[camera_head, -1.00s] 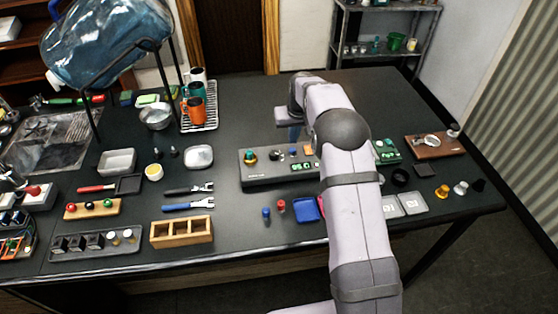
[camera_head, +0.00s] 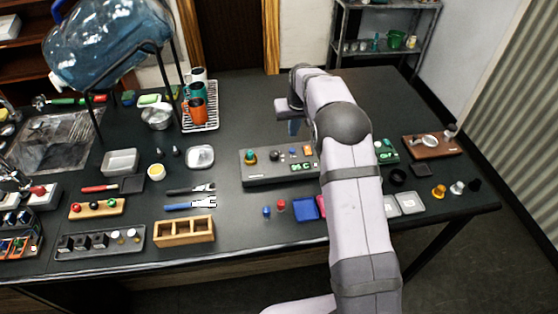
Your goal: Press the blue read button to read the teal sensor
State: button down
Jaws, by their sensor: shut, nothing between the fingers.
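A grey sensor panel (camera_head: 265,180) lies on the black table, partly hidden by my arm on its right side. A teal sensor (camera_head: 250,157) with an orange base stands at its left end, next to a dark knob (camera_head: 275,156). The small blue button (camera_head: 292,152) is on the panel's top, left of an orange button (camera_head: 307,150). A display (camera_head: 302,166) below them shows green characters too small to read. My gripper (camera_head: 293,129) points down above and behind the blue button, apart from it in the picture. It is shut and empty.
Blue and red pegs (camera_head: 281,205) and a blue tray (camera_head: 306,209) lie in front of the panel. A green module (camera_head: 386,152) and a brown board (camera_head: 432,146) are to the right. A mug rack (camera_head: 200,112) stands back left.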

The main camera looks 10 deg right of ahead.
notch_tip(320, 180, up, 4)
jog(key=shift+f+p, duration=0.15)
jog(key=shift+p, duration=1)
jog(key=shift+g, duration=0.8)
jog(key=s+f, duration=0.6)
jog(key=f, duration=0.1)
jog(key=shift+a+f, duration=0.1)
jog(key=s+f, duration=0.1)
jog(key=s, duration=0.1)
jog(key=s+f+g, duration=0.1)
jog(key=s, duration=0.2)
jog(key=s+f+g, duration=0.1)
jog(key=s, duration=0.2)
jog(key=shift+s+a+f, duration=0.1)
jog(key=shift+a+f, duration=0.05)
jog(key=shift+f, duration=0.25)
jog(key=shift+g, duration=0.9)
jog(key=s, duration=1.2)
jog(key=shift+s+a+b, duration=0.15)
jog(key=shift+a+b, duration=0.2)
jog(key=shift+b, duration=0.05)
jog(key=s+r+t+b, duration=0.1)
jog(key=s+r+b, duration=0.1)
jog(key=s, duration=0.4)
jog(key=s+a+r+t+b, duration=0.1)
jog(key=s+r+b, duration=0.2)
jog(key=s, duration=0.4)
jog(key=shift+s+a+r, duration=0.25)
jog(key=shift+s+r, duration=0.05)
jog(key=shift+r, duration=0.2)
